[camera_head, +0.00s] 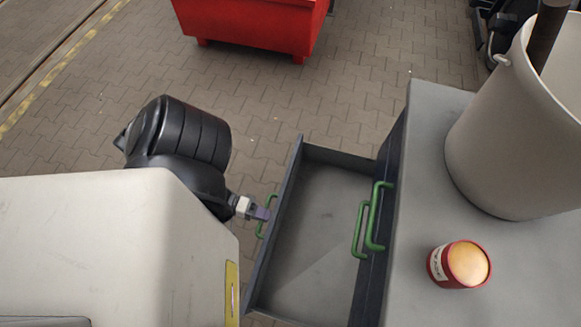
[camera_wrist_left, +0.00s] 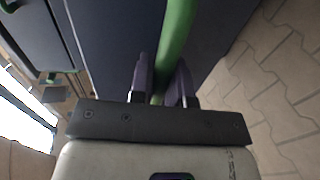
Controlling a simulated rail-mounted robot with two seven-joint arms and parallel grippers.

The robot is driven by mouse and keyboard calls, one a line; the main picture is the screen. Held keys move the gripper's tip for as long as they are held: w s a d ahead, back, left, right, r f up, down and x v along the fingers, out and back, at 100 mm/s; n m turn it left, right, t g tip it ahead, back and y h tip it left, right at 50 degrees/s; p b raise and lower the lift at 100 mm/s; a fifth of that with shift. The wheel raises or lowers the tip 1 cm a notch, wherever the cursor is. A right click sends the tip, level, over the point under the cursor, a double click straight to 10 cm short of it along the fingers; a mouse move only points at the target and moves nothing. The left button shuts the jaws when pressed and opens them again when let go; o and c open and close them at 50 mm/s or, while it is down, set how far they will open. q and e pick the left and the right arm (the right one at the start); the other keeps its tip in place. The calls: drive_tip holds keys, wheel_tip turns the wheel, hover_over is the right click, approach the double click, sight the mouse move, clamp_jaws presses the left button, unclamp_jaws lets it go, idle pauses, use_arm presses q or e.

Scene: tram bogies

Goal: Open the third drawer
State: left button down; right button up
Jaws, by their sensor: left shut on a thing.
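A drawer (camera_head: 318,215) of the grey cabinet (camera_head: 398,150) stands pulled out to the left, and its inside looks empty. Its front carries a green handle (camera_head: 261,232). My left gripper (camera_head: 264,213) is shut on that handle. In the left wrist view the two fingers (camera_wrist_left: 162,85) sit on either side of the green bar (camera_wrist_left: 177,35). Two more green handles (camera_head: 376,215) show on the cabinet front, above the open drawer, close to the cabinet. I cannot tell the drawer's number from these views. My right gripper is not in view.
On the cabinet top stand a large beige bucket (camera_head: 490,150) and a red can (camera_head: 458,265) with a pale top. A red container (camera_head: 255,25) stands on the paving at the back. Bare paving (camera_head: 330,95) lies behind the drawer.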

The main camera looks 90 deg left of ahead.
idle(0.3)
use_arm(q)
drive_tip(key=c, duration=1.1)
unclamp_jaws()
drive_tip(key=shift+s+a, duration=0.1)
drive_tip(key=shift+s, duration=0.05)
drive_tip(key=p+v, duration=0.1)
drive_tip(key=v, duration=1.2)
drive_tip(key=shift+s+p, duration=0.3)
drive_tip(key=shift+p, duration=0.1)
